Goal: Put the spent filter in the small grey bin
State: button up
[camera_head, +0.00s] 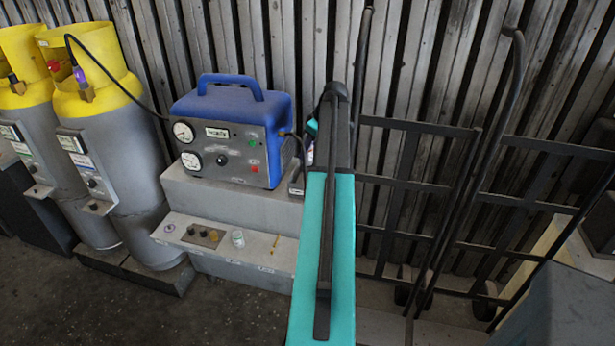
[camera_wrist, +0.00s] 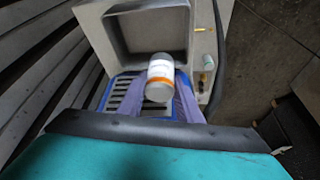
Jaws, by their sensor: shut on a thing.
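In the wrist view the spent filter (camera_wrist: 160,72), a pale grey cylinder with a white label and an orange band, sits between the two purple fingers of my gripper (camera_wrist: 158,92). The gripper is shut on it. Behind it are a blue slatted surface (camera_wrist: 124,92) and a grey box-like part with a dark square recess (camera_wrist: 150,30). In the head view my teal arm covers most of the gripper, which is beside the right end of the blue-topped machine (camera_head: 231,110). I cannot clearly identify the small grey bin.
The machine stands on a grey stepped block (camera_head: 235,210) with small items on its lower step, including a small jar (camera_head: 238,239). Grey and yellow cylinders (camera_head: 108,150) stand left. Black hand trucks (camera_head: 420,195) lean at the right by the corrugated wall. Dark floor is clear at front left.

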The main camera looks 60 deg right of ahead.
notch_tip(320, 180, down, 9)
jog(key=p, duration=0.2)
jog(key=shift+r, duration=0.2)
jog(key=shift+f+p, duration=0.6)
jog(key=shift+f, duration=1.5)
jog(key=shift+f, duration=0.2)
jog(key=o, duration=1)
jog(key=shift+c, duration=0.2)
jog(key=shift+r, duration=0.15)
jog(key=shift+r, duration=0.15)
jog(key=shift+b+v, duration=1.2)
jog(key=shift+v, duration=2.5)
